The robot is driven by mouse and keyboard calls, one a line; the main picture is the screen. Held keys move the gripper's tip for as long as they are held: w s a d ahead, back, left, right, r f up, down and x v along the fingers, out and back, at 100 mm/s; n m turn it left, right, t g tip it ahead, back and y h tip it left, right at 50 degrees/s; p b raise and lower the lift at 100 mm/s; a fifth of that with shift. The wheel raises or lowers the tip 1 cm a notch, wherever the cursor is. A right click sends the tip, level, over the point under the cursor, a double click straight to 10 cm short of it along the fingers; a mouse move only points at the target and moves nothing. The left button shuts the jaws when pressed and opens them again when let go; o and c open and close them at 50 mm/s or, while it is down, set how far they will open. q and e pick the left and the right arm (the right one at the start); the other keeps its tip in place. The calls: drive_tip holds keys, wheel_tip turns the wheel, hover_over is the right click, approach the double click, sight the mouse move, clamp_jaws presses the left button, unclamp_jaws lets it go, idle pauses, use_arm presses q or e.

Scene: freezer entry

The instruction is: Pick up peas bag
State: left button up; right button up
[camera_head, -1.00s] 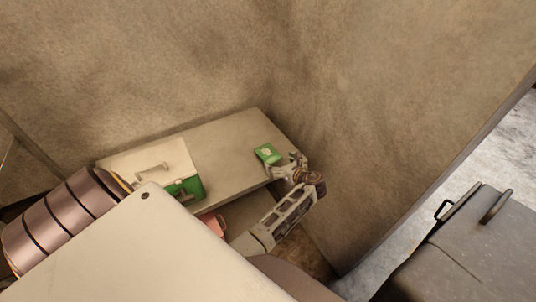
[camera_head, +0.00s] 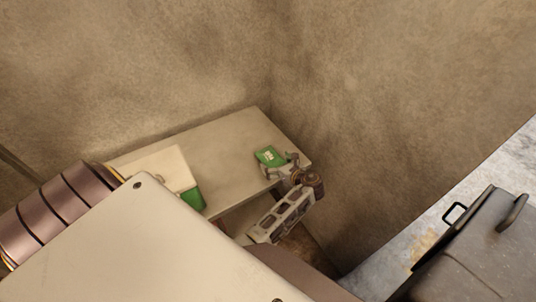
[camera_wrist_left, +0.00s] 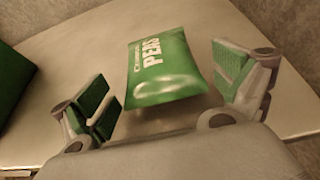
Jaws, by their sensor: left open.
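The peas bag (camera_head: 269,156) is a small green packet with white lettering on the light table near its right corner. In the left wrist view the peas bag (camera_wrist_left: 163,68) lies flat, with "PEAS" readable. My left gripper (camera_head: 284,166) is at the bag's near side. In the left wrist view my left gripper (camera_wrist_left: 165,92) is open, with one green-padded finger on each side of the bag and visible gaps between bag and pads. It does not hold the bag. My right gripper is not in view.
The light table (camera_head: 225,150) stands against the walls of a corner. A green box with a white lid (camera_head: 165,168) sits on its left part. The table between box and bag is clear. A dark chest with handles (camera_head: 480,250) stands at the right.

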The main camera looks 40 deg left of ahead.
use_arm(q)
drive_tip(key=shift+w+a+f, duration=0.1)
drive_tip(key=shift+a, duration=0.1)
drive_tip(key=shift+d, duration=0.15)
drive_tip(key=c, duration=1.2)
drive_tip(key=shift+r, duration=0.25)
drive_tip(key=shift+r+b, duration=0.45)
drive_tip(key=shift+r, duration=4.45)
